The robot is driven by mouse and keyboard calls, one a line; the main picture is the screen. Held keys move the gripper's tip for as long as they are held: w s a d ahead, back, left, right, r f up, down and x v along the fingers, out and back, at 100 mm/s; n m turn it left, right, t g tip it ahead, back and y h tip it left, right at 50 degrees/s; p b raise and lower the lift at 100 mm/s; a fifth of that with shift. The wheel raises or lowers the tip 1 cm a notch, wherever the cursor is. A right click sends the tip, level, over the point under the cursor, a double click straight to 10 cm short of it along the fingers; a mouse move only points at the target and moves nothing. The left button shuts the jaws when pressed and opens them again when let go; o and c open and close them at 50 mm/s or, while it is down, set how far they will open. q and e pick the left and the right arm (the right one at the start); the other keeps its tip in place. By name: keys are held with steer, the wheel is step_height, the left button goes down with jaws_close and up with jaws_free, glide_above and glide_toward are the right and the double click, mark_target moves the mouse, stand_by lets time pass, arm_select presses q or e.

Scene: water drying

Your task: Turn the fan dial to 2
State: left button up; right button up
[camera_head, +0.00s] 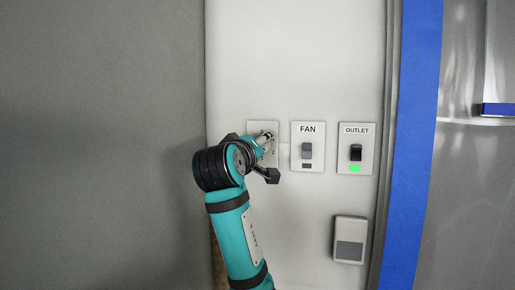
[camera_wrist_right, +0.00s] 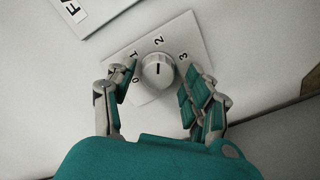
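The fan dial (camera_wrist_right: 158,71) is a round grey-white knob on a pale plate (camera_wrist_right: 195,42) marked 0, 1, 2 and 3. Its dark pointer line stands upright in the right wrist view, toward the 2. My right gripper (camera_wrist_right: 160,75) has one finger on each side of the knob, with visible gaps, so it is open around it. In the head view my right gripper (camera_head: 267,143) is at the leftmost wall plate (camera_head: 257,127) and hides the dial there. My left gripper is not in view.
Right of the dial plate are a FAN switch (camera_head: 307,150) and an OUTLET switch (camera_head: 356,153) with a green light. A grey-and-white box (camera_head: 349,240) is lower on the wall. A blue strip (camera_head: 415,130) runs down the right side.

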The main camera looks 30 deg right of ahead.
steer(key=shift+s+a+r, duration=0.1)
steer(key=v, duration=1.1)
steer(key=shift+s+a, duration=0.25)
steer(key=shift+a, duration=0.05)
